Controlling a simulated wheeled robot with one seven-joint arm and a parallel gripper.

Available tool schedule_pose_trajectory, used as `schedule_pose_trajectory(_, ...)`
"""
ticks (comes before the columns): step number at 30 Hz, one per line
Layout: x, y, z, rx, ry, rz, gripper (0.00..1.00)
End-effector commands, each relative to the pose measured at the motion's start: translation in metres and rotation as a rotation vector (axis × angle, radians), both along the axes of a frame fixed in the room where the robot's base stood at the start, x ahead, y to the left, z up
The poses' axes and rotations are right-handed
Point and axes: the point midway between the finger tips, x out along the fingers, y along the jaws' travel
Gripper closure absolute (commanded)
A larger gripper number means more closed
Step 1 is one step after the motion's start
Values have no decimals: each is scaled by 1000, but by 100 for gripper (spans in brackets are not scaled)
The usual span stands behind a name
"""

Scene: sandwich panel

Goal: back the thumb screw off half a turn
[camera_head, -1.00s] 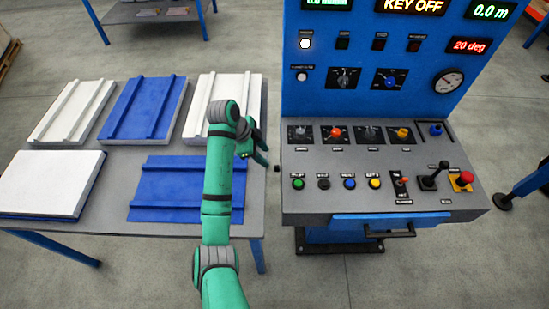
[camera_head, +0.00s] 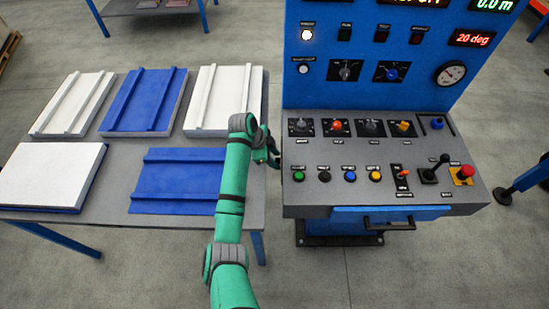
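The control console (camera_head: 298,196) stands right of the table. I cannot clearly make out the thumb screw; a small dark knob showed on the console's left side a second ago, and my gripper now covers that spot. My gripper (camera_head: 274,158) is at the console's left edge, in the gap beside the table. It is small and partly hidden by my green wrist, so I cannot tell whether its fingers are open, shut or touching anything.
The table (camera_head: 115,215) on the left bears blue and white panels, including a blue one (camera_head: 178,180) beside my arm. The console top carries several knobs and buttons, a black joystick (camera_head: 436,168) and a red button (camera_head: 466,172). A drawer handle (camera_head: 388,224) juts from its front.

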Motion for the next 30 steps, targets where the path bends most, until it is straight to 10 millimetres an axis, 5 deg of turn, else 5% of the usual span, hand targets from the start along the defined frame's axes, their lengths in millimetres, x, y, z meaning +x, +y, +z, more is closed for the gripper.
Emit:
schedule_pose_trajectory(2, 0, 0, 0, 0, 0, 0, 61)
schedule_pose_trajectory(7, 0, 0, 0, 0, 0, 0, 99)
schedule_pose_trajectory(30, 10, 2, -1, 6, 324, 3, 100)
